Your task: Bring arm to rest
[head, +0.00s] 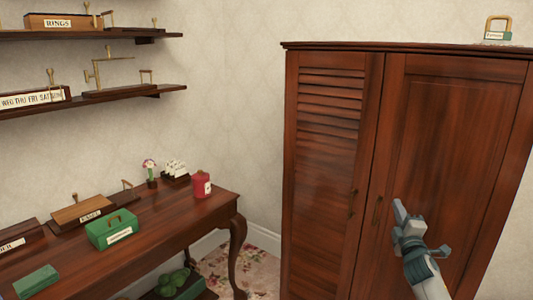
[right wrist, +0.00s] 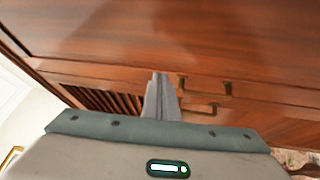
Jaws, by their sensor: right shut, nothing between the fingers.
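My right gripper (head: 399,212) is raised in front of the right door of a dark wooden cabinet (head: 455,130). Its fingers are shut and empty, and in the right wrist view the closed fingers (right wrist: 161,95) point toward the wood. Two brass handles (head: 377,210) sit where the doors meet, left of the gripper in the head view. Both doors look closed. I cannot tell whether the fingertips touch the door. My left gripper is not in view.
A wooden table (head: 165,228) at the left holds a green box (head: 111,230), a red jar (head: 201,185) and other items. Wall shelves (head: 135,92) hang above it. A small brass-handled item (head: 497,30) stands on the cabinet top. Carpet (head: 245,268) shows between table and cabinet.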

